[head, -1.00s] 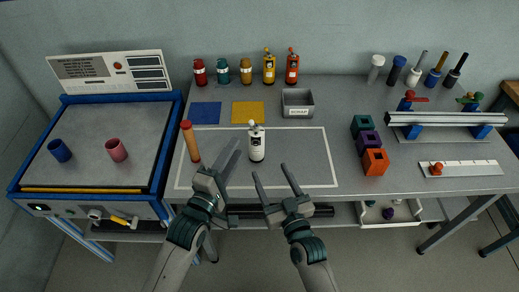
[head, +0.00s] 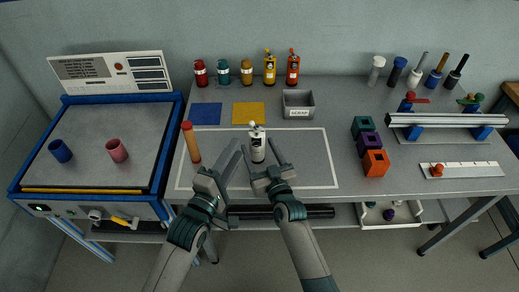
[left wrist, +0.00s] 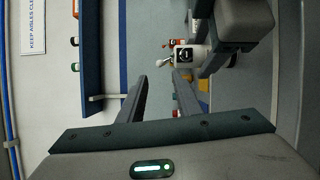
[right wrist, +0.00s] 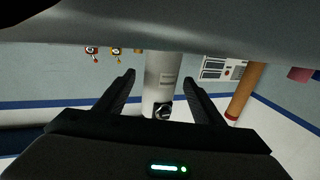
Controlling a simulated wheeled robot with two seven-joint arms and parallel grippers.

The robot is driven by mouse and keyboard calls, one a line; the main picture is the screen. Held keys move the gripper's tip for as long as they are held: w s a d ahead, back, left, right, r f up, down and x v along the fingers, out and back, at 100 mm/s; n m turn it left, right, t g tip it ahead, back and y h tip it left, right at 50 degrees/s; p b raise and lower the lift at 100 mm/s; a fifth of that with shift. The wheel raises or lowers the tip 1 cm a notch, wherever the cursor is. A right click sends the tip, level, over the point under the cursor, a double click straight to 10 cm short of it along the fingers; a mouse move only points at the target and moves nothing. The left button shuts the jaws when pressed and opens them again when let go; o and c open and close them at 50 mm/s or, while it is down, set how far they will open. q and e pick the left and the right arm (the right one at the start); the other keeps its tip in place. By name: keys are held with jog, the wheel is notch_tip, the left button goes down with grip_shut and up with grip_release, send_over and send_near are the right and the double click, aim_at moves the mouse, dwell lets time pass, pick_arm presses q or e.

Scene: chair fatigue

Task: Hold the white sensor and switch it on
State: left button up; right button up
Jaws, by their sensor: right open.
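The white sensor (head: 257,151), a white upright cylinder with dark markings, stands inside the white outline on the grey table. It also shows in the right wrist view (right wrist: 160,70), with a small dark round mark near one end. My right gripper (head: 259,144) is open, its two fingers on either side of the sensor; in the right wrist view gaps show between fingers and sensor. My left gripper (head: 239,146) is open and empty just left of the sensor. The left wrist view shows the sensor sideways (left wrist: 183,57), beyond the left fingers and beside my right gripper.
An orange-brown rod (head: 190,142) stands left of the sensor. Blue (head: 206,113) and yellow (head: 248,112) squares and a grey scrap tray (head: 298,110) lie behind. Coloured blocks (head: 375,163) sit to the right. The outlined area right of the sensor is clear.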

jog(key=c, duration=1.2)
pick_arm(q)
jog(key=shift+f, duration=0.1)
grip_shut()
jog(key=a+f+h, duration=0.4)
jog(key=a, duration=0.3)
jog(key=shift+a+f+n+h, duration=0.3)
jog(key=shift+a+f, duration=0.05)
jog(key=shift+a, duration=0.05)
